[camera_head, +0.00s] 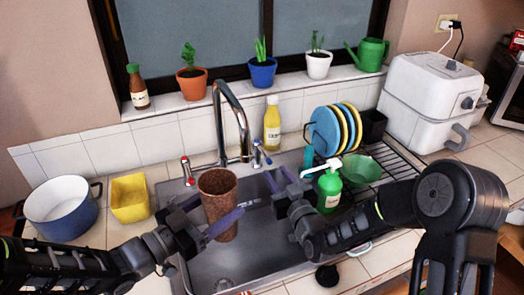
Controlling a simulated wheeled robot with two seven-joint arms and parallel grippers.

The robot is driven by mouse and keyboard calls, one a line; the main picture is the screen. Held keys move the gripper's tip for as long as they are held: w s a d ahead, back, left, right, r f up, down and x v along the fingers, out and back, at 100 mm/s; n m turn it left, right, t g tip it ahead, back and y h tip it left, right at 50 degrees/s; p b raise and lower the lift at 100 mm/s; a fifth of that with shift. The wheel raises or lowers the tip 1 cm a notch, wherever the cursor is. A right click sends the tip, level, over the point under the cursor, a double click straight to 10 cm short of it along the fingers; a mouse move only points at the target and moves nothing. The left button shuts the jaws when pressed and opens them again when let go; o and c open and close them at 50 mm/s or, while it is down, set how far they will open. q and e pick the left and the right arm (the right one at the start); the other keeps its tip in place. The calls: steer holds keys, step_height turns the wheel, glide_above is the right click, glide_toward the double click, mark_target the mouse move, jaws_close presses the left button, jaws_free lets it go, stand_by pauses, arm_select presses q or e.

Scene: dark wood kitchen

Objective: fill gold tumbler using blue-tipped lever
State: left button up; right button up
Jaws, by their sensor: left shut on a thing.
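The gold tumbler (218,184) looks speckled brown and stands upright over the sink, below and in front of the faucet spout. My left gripper (224,222) is shut on the tumbler, with a purple finger showing against its lower right side. The faucet (231,108) curves up behind the sink. The blue-tipped lever (260,153) is right of the spout, and the red-tipped lever (187,170) is left of it. My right gripper (279,179) is in front of and slightly right of the blue-tipped lever, its purple fingers apart and empty. No water stream is visible.
A green soap bottle (329,188) stands close to the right gripper, with a green bowl (361,169) and plate rack (335,132) behind. A yellow bottle (272,124) stands behind the blue-tipped lever. A yellow container (130,198) and blue-white pot (62,211) are at left.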

mark_target(259, 145)
steer(key=shift+r, duration=0.1)
steer(key=shift+w, duration=0.1)
steer(key=x, duration=1.2)
steer(key=shift+c, duration=0.5)
jaws_close()
stand_by(1.0)
